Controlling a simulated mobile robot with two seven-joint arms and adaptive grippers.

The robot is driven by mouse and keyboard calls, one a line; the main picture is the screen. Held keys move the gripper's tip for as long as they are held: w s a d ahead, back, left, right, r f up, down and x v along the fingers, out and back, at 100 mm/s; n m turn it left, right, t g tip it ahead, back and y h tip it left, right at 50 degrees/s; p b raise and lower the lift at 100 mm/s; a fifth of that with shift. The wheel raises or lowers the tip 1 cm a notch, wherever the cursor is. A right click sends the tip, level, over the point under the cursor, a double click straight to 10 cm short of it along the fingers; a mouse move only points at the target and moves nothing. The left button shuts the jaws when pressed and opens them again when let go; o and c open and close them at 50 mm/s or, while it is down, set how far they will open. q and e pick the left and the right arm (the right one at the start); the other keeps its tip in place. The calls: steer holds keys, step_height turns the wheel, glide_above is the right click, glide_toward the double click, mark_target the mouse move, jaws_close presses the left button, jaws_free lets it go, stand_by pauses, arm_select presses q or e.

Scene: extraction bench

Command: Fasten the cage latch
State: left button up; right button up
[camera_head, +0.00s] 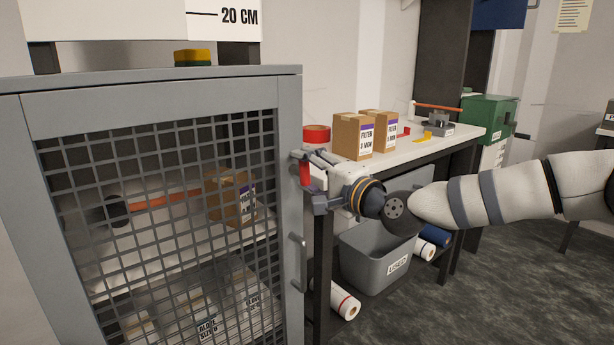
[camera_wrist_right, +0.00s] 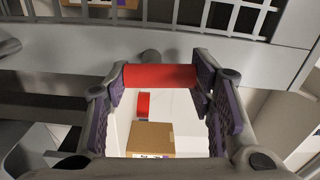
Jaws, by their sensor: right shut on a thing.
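The grey cage (camera_head: 150,82) stands at the left with its mesh door across the front. The door's right frame bar (camera_head: 291,225) carries a grey pull handle (camera_head: 298,262). The red latch grip (camera_head: 304,173) is at the upper part of that bar. My right gripper (camera_head: 307,182) reaches it from the right and is shut on it. In the right wrist view the red latch grip (camera_wrist_right: 160,75) spans between the two fingers, with a round grey knob (camera_wrist_right: 151,56) beside it. The fingers partly hide the latch mount. My left gripper is out of view.
A grey bin (camera_head: 375,260) and a white roll (camera_head: 345,300) are below. Boxes show inside the cage. Open floor lies at the right.

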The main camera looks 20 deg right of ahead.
steer(key=shift+f+m, duration=0.1)
steer(key=shift+m, duration=0.5)
steer(key=o, duration=1.2)
steer(key=shift+c, duration=0.2)
steer(key=shift+s+d, duration=0.15)
steer(key=shift+s, duration=0.05)
steer(key=v, duration=1.1)
steer(key=shift+s, duration=0.3)
